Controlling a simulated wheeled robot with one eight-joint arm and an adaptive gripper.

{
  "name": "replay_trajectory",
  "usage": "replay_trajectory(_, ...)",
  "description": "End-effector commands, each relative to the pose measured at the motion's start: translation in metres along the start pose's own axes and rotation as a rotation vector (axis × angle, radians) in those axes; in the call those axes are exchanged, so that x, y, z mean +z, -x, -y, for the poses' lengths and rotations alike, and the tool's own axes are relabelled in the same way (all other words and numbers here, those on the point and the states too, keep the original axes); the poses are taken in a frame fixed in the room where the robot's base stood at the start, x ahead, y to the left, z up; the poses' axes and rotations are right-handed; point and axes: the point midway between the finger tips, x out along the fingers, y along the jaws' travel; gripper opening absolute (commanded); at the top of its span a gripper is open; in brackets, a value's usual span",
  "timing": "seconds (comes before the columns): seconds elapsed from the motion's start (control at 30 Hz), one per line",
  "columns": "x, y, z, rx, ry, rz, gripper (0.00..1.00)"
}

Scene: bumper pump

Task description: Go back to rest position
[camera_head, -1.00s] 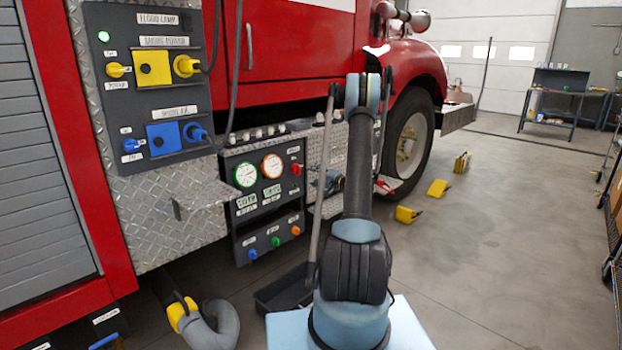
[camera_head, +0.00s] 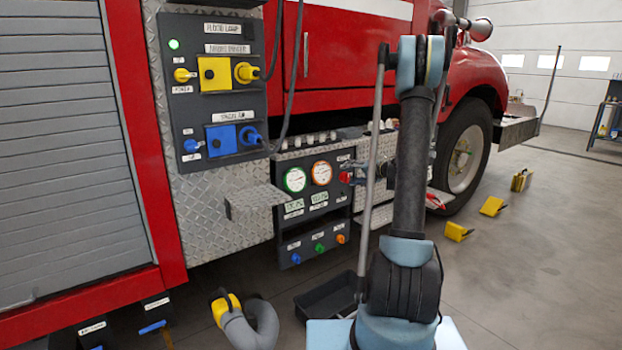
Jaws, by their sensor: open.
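My arm rises from the light-blue base at the bottom centre, up a black link to a joint near the top. From there thinner parts hang down in front of the truck. My gripper (camera_head: 352,165) shows small and partly behind the arm. Its grey fingers point left, close to the red knob (camera_head: 345,177) on the pump panel (camera_head: 318,215). It looks open with nothing held; whether it touches the knob I cannot tell. The panel has two round gauges (camera_head: 308,177), and blue, green and orange knobs (camera_head: 319,248) below.
The red fire truck (camera_head: 350,45) fills the left and middle. An upper panel (camera_head: 215,85) carries yellow and blue plugs with hanging cables. A metal step (camera_head: 255,197) juts out. A grey hose (camera_head: 250,325) and black tray (camera_head: 328,298) lie low. Yellow chocks (camera_head: 492,206) sit on open floor right.

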Motion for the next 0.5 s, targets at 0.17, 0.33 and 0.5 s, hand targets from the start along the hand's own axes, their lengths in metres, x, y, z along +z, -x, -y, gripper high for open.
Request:
replay_trajectory(0.17, 0.031, 0.021, 0.029, 0.068, 0.041, 0.058, 0.64)
replay_trajectory(0.33, 0.062, 0.042, 0.050, 0.135, 0.081, 0.112, 0.64)
replay_trajectory(0.5, 0.096, 0.066, 0.066, 0.203, 0.119, 0.165, 0.64)
